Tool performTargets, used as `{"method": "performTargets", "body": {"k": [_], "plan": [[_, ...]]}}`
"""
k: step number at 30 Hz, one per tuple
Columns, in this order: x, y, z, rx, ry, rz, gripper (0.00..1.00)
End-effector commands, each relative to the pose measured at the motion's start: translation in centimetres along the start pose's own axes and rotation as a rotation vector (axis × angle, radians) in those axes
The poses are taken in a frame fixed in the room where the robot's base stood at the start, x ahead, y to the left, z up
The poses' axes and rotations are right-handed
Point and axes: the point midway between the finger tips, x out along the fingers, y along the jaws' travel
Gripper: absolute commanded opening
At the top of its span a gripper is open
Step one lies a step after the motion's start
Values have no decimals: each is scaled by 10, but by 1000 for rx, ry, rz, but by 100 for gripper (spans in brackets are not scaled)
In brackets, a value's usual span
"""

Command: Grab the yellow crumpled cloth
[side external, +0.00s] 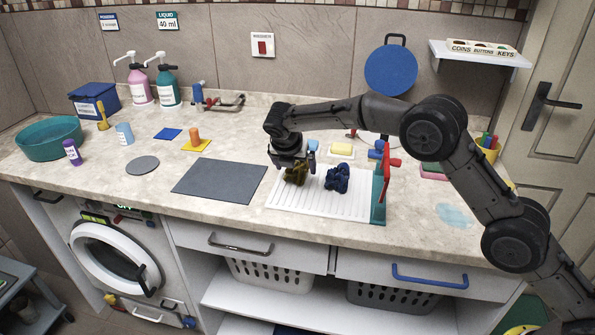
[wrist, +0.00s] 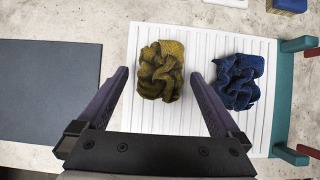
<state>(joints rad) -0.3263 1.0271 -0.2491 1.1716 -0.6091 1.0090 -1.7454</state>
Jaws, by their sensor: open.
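The yellow crumpled cloth (wrist: 160,71) lies on a white ribbed board (wrist: 190,121). In the wrist view it sits ahead of and between the two open fingers of my gripper (wrist: 158,80). The side external view shows the cloth (side external: 295,175) too, partly hidden by my gripper (side external: 293,163), which is just above it. My gripper is open and holds nothing. I cannot tell whether a finger touches the cloth. A dark blue crumpled cloth (wrist: 237,81) lies to the right on the same board, close to the right finger.
A dark grey mat (side external: 219,180) lies left of the board. A teal and red upright fixture (side external: 381,185) stands at the board's right edge. A small white and yellow block (side external: 342,149) and a blue one stand behind. The counter in front of the board is narrow but clear.

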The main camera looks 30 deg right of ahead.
Motion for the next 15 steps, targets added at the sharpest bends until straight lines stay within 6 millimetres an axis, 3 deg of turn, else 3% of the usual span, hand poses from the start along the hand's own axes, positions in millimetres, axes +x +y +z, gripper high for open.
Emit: {"method": "performTargets", "body": {"k": [4, 12, 15], "plan": [[16, 0, 0, 1, 0, 0, 100], [18, 0, 0, 1, -1, 1, 100], [18, 0, 0, 0, -1, 1, 84]]}}
